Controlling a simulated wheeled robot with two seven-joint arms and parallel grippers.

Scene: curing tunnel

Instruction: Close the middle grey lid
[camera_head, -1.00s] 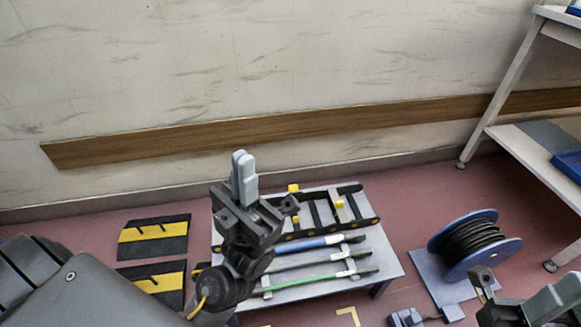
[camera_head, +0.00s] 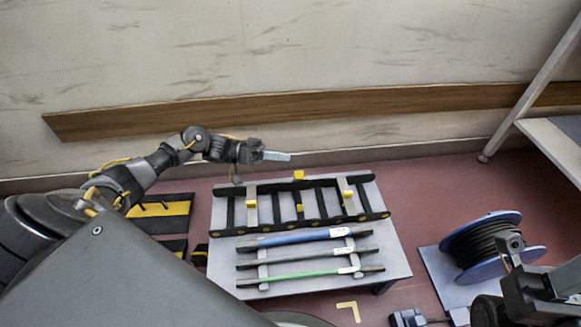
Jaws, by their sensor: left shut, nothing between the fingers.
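A black ladder-like chain frame (camera_head: 376,214) lies along the far part of a grey table (camera_head: 395,262). Grey lids with yellow tabs sit in it: a left one (camera_head: 252,216) and a right one (camera_head: 341,184) lie across between the rails. At the middle position a yellow tab (camera_head: 299,174) stands at the far rail, with another yellow piece (camera_head: 299,208) lower down; the middle lid's grey part is hard to make out. My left gripper (camera_head: 288,157) is shut and empty, pointing right, beyond the far rail, apart from the lids. My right gripper (camera_head: 508,262) is partly visible at lower right; its jaws are unclear.
Blue (camera_head: 290,239), grey (camera_head: 300,258) and green (camera_head: 300,277) cables lie on the table's near half. A cable reel (camera_head: 485,245) stands to the right, a shelf rack (camera_head: 550,140) beyond it. Black-yellow mats (camera_head: 165,209) lie left. The wall is close behind.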

